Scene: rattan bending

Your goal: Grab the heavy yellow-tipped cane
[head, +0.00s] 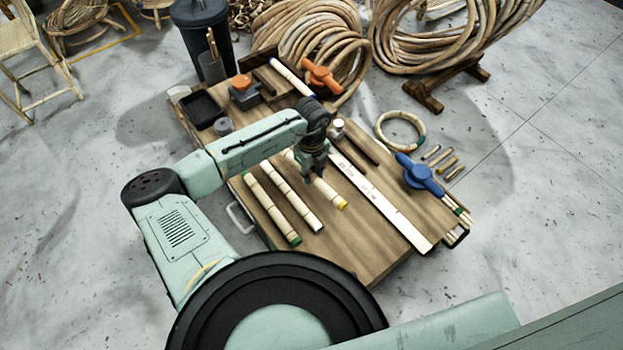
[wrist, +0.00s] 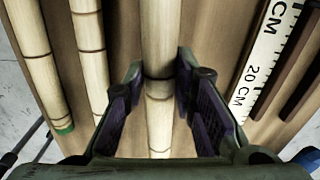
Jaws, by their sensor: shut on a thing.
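The yellow-tipped cane (head: 328,193) lies on the wooden bench top (head: 375,262), its yellow end towards the front. My gripper (head: 314,174) is over its middle, pointing down. In the wrist view the cane (wrist: 159,40) runs between the two fingers of my gripper (wrist: 160,92), which are shut on it around a dark joint. Its yellow tip is hidden in the wrist view, and my gripper and arm cover part of it in the head view. A green-tipped cane (head: 271,209) and another pale cane (head: 297,198) lie to its left.
A white ruler (head: 380,197) lies to the right, with dark strips beside it. A blue clamp (head: 420,176) sits at the right edge. An orange clamp (head: 322,77), a black tray (head: 203,109) and rattan coils (head: 310,40) are at the back.

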